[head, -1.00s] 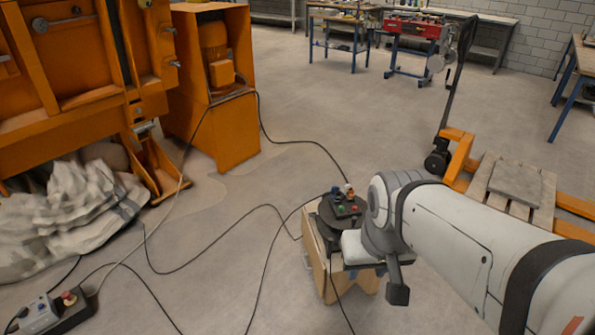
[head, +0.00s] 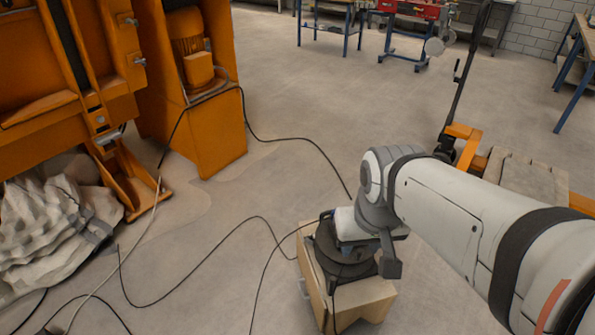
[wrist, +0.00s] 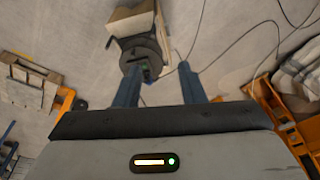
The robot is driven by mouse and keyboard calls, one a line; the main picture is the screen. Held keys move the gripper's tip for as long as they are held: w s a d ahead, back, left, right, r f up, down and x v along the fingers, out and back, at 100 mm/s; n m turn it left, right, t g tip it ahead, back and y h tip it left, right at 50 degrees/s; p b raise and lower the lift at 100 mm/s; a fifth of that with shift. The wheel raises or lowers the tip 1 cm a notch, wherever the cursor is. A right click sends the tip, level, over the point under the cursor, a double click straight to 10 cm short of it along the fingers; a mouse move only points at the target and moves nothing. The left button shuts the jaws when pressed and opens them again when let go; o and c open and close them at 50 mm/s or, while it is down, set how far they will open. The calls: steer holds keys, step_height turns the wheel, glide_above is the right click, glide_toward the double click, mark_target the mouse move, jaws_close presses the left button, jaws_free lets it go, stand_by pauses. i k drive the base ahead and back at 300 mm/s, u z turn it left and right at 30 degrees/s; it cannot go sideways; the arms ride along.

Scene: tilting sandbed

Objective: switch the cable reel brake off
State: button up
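The cable reel (head: 340,262) is a dark round drum on a pale wooden box (head: 318,290). In the head view my arm's wrist covers part of its top. In the wrist view the reel (wrist: 145,48) is at top centre left, with a small green spot near its lower edge. The brake control cannot be made out. My gripper (wrist: 158,70) has two bluish fingers spread apart with nothing between them. The left finger overlaps the reel in that view; the right one is beside it over floor. Whether either touches the reel cannot be told.
Black cables (head: 190,291) snake over the floor left of the box. An orange machine (head: 75,70) and a crumpled pale sack (head: 50,225) are at left. An orange pallet truck (head: 470,148) with a wooden pallet (head: 525,180) stands at right. Open floor lies behind the reel.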

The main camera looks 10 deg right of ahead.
mark_target(309, 241)
steer(key=u, duration=0.05)
steer(key=k, duration=1.25)
steer(key=z, duration=0.35)
steer(key=i, duration=1.6)
steer(key=u, duration=0.1)
